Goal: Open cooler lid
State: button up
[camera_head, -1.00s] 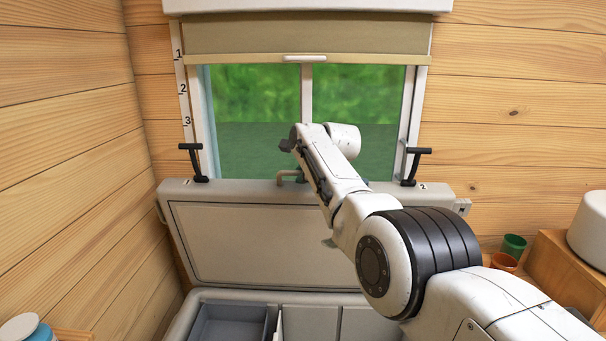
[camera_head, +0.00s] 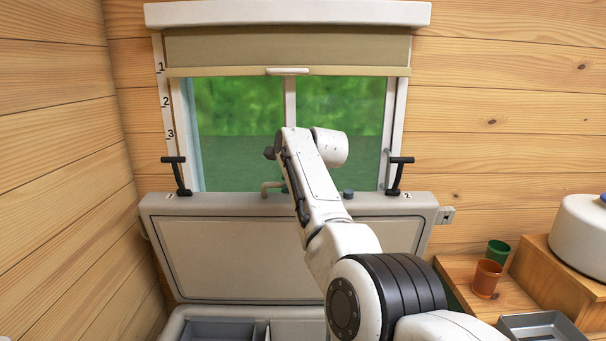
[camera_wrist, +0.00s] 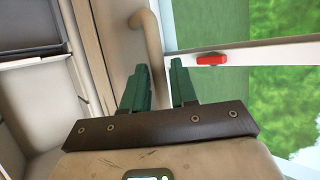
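The cooler lid (camera_head: 240,258) is a grey-white panel standing raised, nearly upright, below the window. The cooler body (camera_head: 175,328) is open beneath it and shows grey compartments. A beige curved handle (camera_head: 266,186) rises from the lid's top edge; it also shows in the wrist view (camera_wrist: 150,38). My gripper (camera_wrist: 160,78) has two green fingers set apart at the handle. The handle's tube seems to run down between them, but I cannot tell whether they touch it.
A window with a blind (camera_head: 290,48) is behind the lid. Black latches stand at left (camera_head: 178,176) and right (camera_head: 397,176). At right a wooden counter holds an orange cup (camera_head: 487,279), a green cup (camera_head: 498,253) and a metal tray (camera_head: 540,326). A wooden wall (camera_head: 55,170) closes the left.

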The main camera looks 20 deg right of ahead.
jog(key=b+v, duration=0.2)
jog(key=v, duration=0.7)
jog(key=shift+b, duration=0.3)
jog(key=shift+d+f, duration=0.15)
jog(key=s+d+f+n+g+h, duration=0.1)
jog(key=s+d+f+n, duration=0.2)
jog(key=s+f, duration=0.6)
jog(key=s+d+f+n+g+h, duration=0.15)
jog(key=s+f, duration=0.25)
jog(key=f, duration=0.9)
jog(key=s+d+f+n+g, duration=0.2)
jog(key=s+d+f+n, duration=0.15)
jog(key=s+f, duration=0.55)
jog(key=s+f+n+g, duration=0.1)
jog(key=s+f+n, duration=0.2)
jog(key=s+f, duration=0.45)
jog(key=s+f+n+g, duration=0.1)
jog(key=s+f+n, duration=0.3)
jog(key=s, duration=0.7)
jog(key=s+a+f+n+g, duration=0.1)
jog(key=s+n, duration=0.1)
jog(key=s, duration=0.6)
jog(key=s+a+f+n+g, duration=0.1)
jog(key=s+a+f+n, duration=0.1)
jog(key=s, duration=0.7)
jog(key=shift+s, duration=0.2)
